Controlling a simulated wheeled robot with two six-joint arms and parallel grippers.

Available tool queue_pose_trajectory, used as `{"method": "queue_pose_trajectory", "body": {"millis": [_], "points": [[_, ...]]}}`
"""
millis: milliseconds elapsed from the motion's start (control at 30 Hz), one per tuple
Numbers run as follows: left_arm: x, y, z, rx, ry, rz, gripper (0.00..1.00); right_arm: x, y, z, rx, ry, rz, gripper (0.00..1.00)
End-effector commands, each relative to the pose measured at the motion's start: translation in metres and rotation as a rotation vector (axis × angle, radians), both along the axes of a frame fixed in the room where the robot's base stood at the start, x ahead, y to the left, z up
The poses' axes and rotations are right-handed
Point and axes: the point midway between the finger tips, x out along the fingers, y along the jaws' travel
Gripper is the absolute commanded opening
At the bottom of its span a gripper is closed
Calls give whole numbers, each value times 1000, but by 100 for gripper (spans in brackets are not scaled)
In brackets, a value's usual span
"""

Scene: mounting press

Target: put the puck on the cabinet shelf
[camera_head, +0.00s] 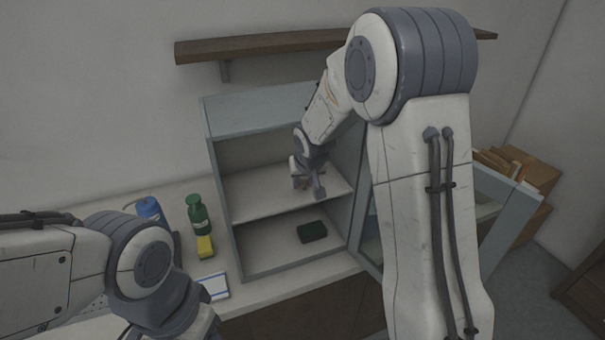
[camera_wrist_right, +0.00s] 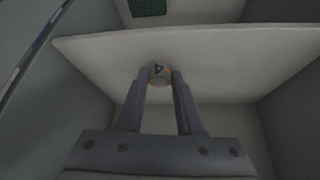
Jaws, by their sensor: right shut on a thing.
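The cabinet (camera_head: 228,215) stands open on the counter, with a pale shelf (camera_head: 262,192) across its middle. My right gripper (camera_head: 308,190) reaches into the cabinet just at the shelf. In the right wrist view the two fingers (camera_wrist_right: 160,80) are shut on the small pale round puck (camera_wrist_right: 159,73), which has a dark mark on its face. The shelf (camera_wrist_right: 230,60) lies right behind the puck in that view; I cannot tell whether they touch. In the head view the puck is mostly hidden by the gripper. My left arm shows at lower left, but its fingers are not in view.
A dark green box (camera_head: 312,231) sits in the lower compartment. A green bottle (camera_head: 197,214), yellow block (camera_head: 205,247) and blue bottle (camera_head: 149,209) stand left of the cabinet. The cabinet door (camera_head: 500,215) is swung open at right. A wall shelf (camera_head: 270,46) hangs above.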

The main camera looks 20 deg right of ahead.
Motion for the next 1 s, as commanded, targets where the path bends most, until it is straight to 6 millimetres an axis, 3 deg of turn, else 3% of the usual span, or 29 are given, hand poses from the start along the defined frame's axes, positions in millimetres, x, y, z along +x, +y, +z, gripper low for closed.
{"method": "queue_pose_trajectory", "body": {"millis": [100, 167, 600, 633, 700, 1000], "points": [[0, 0, 15, 0, 0, -2, 50, 18, -3, 3, 1, 2, -1, 0], [0, 0, 19, 0, 0, -3, 50, 17, -3, -1, 0, 3, 0, 0], [0, 0, 12, 0, 0, -3, 50, 17, -2, -11, 0, 0, 0, 0], [0, 0, 14, 0, 0, -3, 50, 17, -2, -9, 0, 0, 0, 47], [0, 0, 14, 0, 0, -3, 50, 17, -2, -8, 0, 0, 0, 65], [0, 0, 15, 0, 0, -3, 50, 16, -2, -7, 0, 0, 0, 65]]}}
